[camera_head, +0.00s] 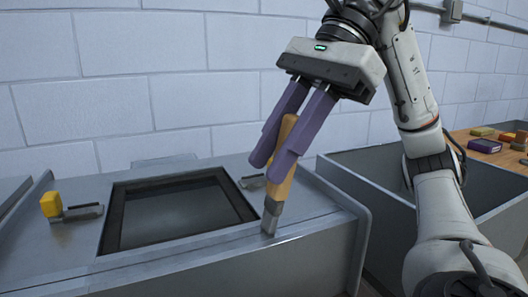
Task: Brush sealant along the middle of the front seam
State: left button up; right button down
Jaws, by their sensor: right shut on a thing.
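My right gripper (277,160) has purple fingers and is shut on the wooden handle of a brush (284,187). The brush is tilted, with its grey head pointing down. Its tip is at the front edge of the metal duct piece (160,262), right of the dark square opening (180,212). The front seam (205,254) appears as a line along that edge. I cannot tell whether the tip touches it. No sealant can be made out. My left gripper is not in view.
A grey open bin (365,165) stands at the right. Several small items lie on a wooden table (466,146) beyond. A block wall closes the back.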

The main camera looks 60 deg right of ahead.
jog(key=shift+s+d+f, duration=0.15)
jog(key=shift+s+d, duration=0.1)
jog(key=shift+d, duration=0.1)
jog(key=shift+s+d, duration=0.5)
jog(key=shift+d, duration=0.2)
jog(key=shift+s+d, duration=0.45)
jog(key=shift+d, duration=0.25)
jog(key=shift+w+r, duration=0.1)
jog(key=shift+r, duration=0.15)
jog(key=shift+w+a, duration=0.1)
jog(key=shift+a, duration=0.1)
jog(key=shift+w+a+f+p, duration=0.1)
jog(key=shift+w+a+p, duration=0.6)
jog(key=shift+a, duration=0.5)
jog(key=shift+w, duration=0.1)
